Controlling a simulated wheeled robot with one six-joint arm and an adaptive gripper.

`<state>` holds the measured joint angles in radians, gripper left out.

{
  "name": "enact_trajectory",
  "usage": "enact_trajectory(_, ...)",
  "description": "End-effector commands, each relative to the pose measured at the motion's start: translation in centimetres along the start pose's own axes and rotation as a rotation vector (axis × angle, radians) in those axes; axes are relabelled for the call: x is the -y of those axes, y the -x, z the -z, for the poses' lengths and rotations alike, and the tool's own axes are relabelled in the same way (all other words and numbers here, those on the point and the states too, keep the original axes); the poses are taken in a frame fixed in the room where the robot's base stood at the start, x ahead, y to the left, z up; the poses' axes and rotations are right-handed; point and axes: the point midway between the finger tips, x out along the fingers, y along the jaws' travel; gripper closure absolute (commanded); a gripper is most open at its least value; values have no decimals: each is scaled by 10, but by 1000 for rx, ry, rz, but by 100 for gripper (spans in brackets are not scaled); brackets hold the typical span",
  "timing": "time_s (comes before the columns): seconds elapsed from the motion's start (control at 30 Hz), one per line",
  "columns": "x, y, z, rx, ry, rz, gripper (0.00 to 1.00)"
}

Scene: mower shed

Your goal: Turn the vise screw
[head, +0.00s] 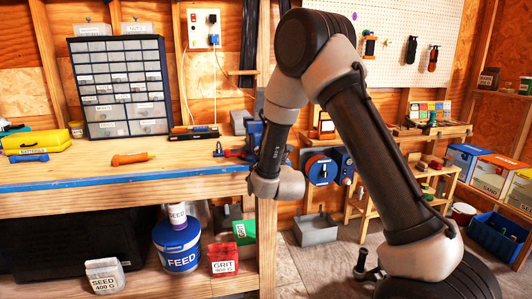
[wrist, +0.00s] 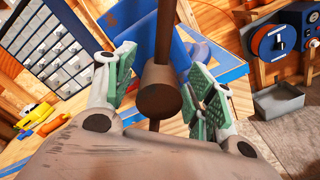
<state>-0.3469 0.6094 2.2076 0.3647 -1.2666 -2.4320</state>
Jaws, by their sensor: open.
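The blue vise (wrist: 136,32) stands at the bench's right end. In the head view its blue body (head: 254,132) is partly hidden behind my arm. The dark brown vise screw (wrist: 158,92) shows its round end towards the wrist camera, with a bar passing through it close to upright in that picture. My gripper (wrist: 164,68) is open, its green-padded fingers to the left and right of the screw head. Gaps show between the pads and the screw, and it is not held. In the head view my fingers are hidden by my arm.
The wooden bench (head: 120,178) has a blue front edge. An orange-handled tool (head: 132,158), a yellow case (head: 38,140) and a drawer cabinet (head: 120,85) are on it. A grey bin (head: 316,229) sits on the floor right of the bench.

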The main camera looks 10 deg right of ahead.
Motion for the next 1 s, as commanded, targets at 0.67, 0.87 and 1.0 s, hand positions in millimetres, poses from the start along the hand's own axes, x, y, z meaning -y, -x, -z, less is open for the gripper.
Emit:
enact_trajectory(0.67,0,-27,0,-1,-1,0,74)
enact_trajectory(0.87,0,-27,0,0,-1,0,93)
enact_trajectory(1.0,0,-27,0,0,-9,0,93)
